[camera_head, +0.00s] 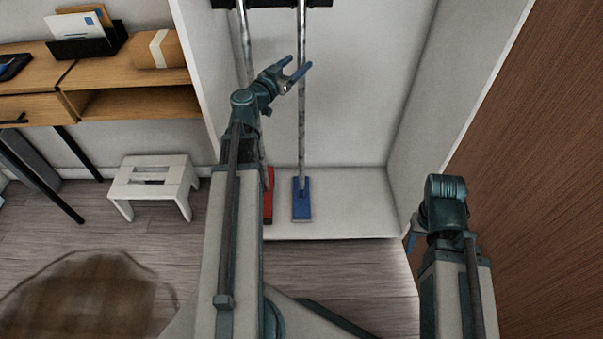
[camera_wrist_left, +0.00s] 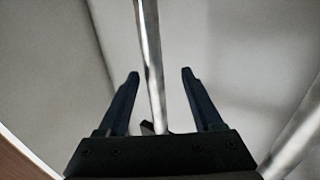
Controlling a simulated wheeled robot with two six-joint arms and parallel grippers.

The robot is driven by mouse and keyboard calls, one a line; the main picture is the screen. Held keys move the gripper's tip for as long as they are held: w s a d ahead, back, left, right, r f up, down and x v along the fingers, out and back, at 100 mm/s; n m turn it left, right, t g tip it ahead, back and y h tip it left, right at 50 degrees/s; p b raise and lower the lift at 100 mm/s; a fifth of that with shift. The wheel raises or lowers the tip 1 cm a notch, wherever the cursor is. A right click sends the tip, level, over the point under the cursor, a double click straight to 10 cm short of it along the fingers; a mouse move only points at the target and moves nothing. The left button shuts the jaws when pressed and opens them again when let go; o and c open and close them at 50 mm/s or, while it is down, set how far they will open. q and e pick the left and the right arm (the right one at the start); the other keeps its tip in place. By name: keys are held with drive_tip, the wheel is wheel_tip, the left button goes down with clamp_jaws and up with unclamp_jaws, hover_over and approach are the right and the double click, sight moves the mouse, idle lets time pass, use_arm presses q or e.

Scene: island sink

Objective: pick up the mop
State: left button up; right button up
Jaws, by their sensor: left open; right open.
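Two long-handled mops stand upright in a white closet niche. One has a blue head (camera_head: 302,208) and a metal pole (camera_head: 301,130); the other has a red head (camera_head: 268,205), partly hidden by my left arm. My left gripper (camera_head: 298,66) is open at the upper part of the blue mop's pole. In the left wrist view a metal pole (camera_wrist_left: 151,60) runs between the open fingers (camera_wrist_left: 160,73), with gaps on both sides. Whether a finger touches it, I cannot tell. My right gripper (camera_head: 411,237) is low at the right, mostly hidden behind its wrist, away from the mops.
A dark holder (camera_head: 318,3) is at the top of the poles. The niche has side walls (camera_head: 430,110) and a raised floor (camera_head: 350,205). A white stool (camera_head: 155,177) and a wooden desk (camera_head: 130,95) stand left. A brown wooden panel (camera_head: 530,150) is at right.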

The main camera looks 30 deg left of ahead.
use_arm(q)
drive_tip(key=shift+w+d+f, duration=0.1)
drive_tip(key=shift+w+d, duration=0.05)
drive_tip(key=shift+w, duration=0.75)
drive_tip(key=shift+w+d+f, duration=0.1)
drive_tip(key=shift+w+d, duration=0.05)
drive_tip(key=shift+w, duration=0.7)
drive_tip(key=shift+w+d+f, duration=0.1)
drive_tip(key=shift+w+d, duration=0.05)
drive_tip(key=shift+w, duration=0.75)
clamp_jaws()
